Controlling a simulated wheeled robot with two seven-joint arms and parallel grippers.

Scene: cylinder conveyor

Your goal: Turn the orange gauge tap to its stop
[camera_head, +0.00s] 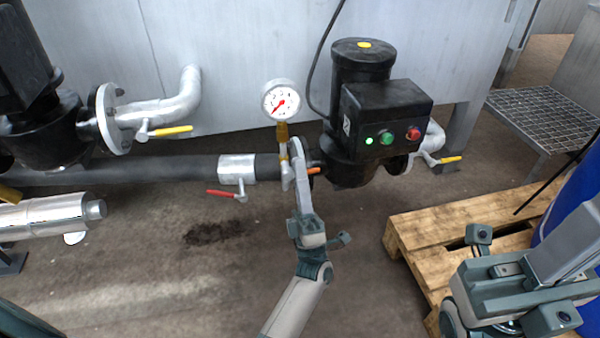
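The orange gauge tap (316,171) is a small lever at the foot of the gauge's brass stem, on the dark pipe left of the black pump. It points to the right, roughly level. The round white gauge (281,100) with a red needle stands above it. My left gripper (297,148) reaches up from below, just left of the orange lever, and overlaps the stem and pipe in view. Its fingertips are small and partly lost against the pipe, so I cannot tell open from shut or whether it touches the lever.
A red-handled valve (223,193) sits on the pipe to the left. Yellow levers show at the left (171,131) and right (448,160). The black pump (362,115) has green and red buttons. A wooden pallet (440,225) and a blue drum (572,222) stand right.

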